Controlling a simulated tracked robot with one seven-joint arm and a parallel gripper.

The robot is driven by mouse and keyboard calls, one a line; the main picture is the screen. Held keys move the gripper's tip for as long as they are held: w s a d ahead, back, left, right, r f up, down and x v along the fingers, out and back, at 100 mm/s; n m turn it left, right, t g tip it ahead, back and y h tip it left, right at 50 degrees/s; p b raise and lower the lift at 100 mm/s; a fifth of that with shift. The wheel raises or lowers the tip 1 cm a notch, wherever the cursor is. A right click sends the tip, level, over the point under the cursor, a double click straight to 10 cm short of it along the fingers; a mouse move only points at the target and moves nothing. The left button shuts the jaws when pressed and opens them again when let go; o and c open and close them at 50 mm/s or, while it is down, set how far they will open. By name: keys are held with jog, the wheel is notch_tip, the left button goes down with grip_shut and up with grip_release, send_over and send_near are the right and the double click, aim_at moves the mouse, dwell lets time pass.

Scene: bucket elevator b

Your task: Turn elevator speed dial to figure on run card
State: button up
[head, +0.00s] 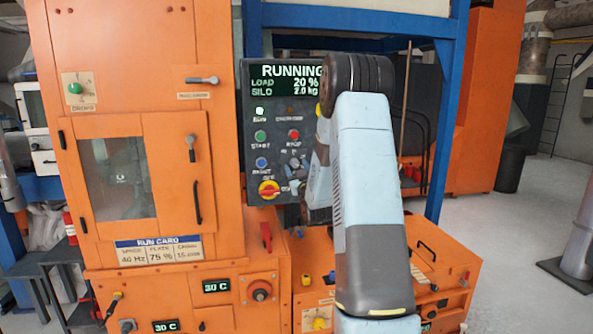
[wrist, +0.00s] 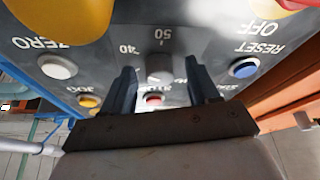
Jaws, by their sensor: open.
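The run card (head: 159,251) is fixed on the orange machine front in the head view. It reads 40 Hz and 75 %; a third figure is too small to read surely. The grey round speed dial (wrist: 160,67) shows upside down in the wrist view, with 40 and 50 printed around it. Its pointer setting is unclear. My gripper (wrist: 161,74) is open, its two dark fingers on either side of the dial. Gaps show between fingers and dial; how deep they reach around it I cannot tell.
The dark control panel (head: 258,150) shows RUNNING, load 20 %, silo 2.0 kg. Near the dial are a white ZERO button (wrist: 58,67), a blue RESET button (wrist: 243,67), a yellow JOG button (wrist: 88,101) and a red button (wrist: 153,99), close to my fingers.

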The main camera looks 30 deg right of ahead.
jog(key=v, duration=1.3)
jog(key=shift+s+f, duration=0.2)
jog(key=shift+s, duration=0.15)
